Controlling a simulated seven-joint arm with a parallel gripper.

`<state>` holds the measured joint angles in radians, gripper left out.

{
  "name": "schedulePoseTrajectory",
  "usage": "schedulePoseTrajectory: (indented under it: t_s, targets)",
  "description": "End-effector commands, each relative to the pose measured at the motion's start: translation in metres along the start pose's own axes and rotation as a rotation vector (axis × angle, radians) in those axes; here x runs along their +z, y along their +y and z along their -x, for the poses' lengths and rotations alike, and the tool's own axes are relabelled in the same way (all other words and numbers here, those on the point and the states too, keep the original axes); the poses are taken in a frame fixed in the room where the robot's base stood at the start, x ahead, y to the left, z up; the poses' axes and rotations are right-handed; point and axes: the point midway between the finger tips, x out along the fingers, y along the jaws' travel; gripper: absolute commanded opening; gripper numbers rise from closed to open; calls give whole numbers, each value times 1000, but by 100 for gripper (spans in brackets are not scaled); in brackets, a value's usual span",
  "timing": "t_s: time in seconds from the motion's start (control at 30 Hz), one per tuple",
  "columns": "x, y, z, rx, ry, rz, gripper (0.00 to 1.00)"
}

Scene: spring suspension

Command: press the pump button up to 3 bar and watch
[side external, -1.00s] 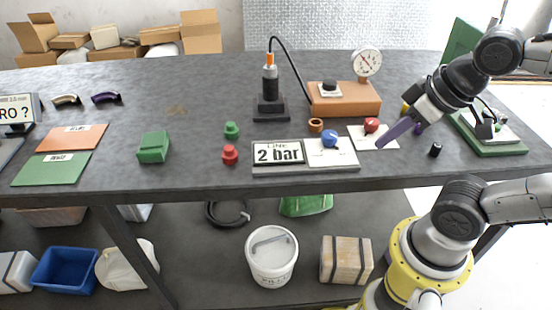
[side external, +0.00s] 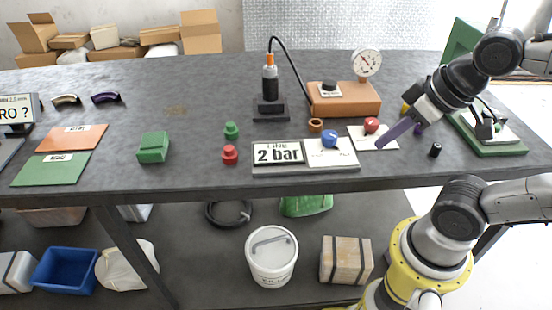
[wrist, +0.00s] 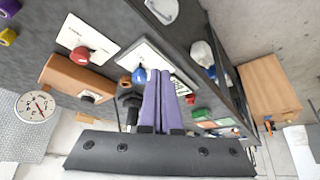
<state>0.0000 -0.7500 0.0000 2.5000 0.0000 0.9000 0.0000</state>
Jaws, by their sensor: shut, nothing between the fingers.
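The orange-brown box (side external: 350,102) carries a black button (side external: 329,85) on a white plate and a round white gauge (side external: 367,62). The gauge also shows in the wrist view (wrist: 36,105); its scale is too small to read. The spring unit (side external: 270,88), black with an orange top, stands left of the box, joined to it by a black hose. A sign (side external: 278,153) at the front edge reads "2 bar". My gripper (side external: 380,144) has purple fingers, shut and empty, near the red knob's plate, apart from the button. The fingers also show in the wrist view (wrist: 159,75).
A blue knob (side external: 330,138) sits beside the sign and a red knob (side external: 371,125) on a white card. Red (side external: 230,154) and green (side external: 232,130) small parts and a green block (side external: 153,147) stand left. A small black cylinder (side external: 435,150) is right of my fingers.

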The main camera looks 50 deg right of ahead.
Motion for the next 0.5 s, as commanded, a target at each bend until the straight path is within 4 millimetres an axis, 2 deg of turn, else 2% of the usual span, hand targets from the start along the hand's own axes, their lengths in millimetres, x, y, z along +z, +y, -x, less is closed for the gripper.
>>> schedulePoseTrajectory:
  t_s: [0.13,0.27,0.37,0.5]
  targets:
    - [-5,-2,1,-11,21,1,0]
    - [-31,-12,11,-56,92,-22,0]
    - [-67,-18,18,-101,152,-82,0]
    - [-129,-10,21,-140,226,-229,0]
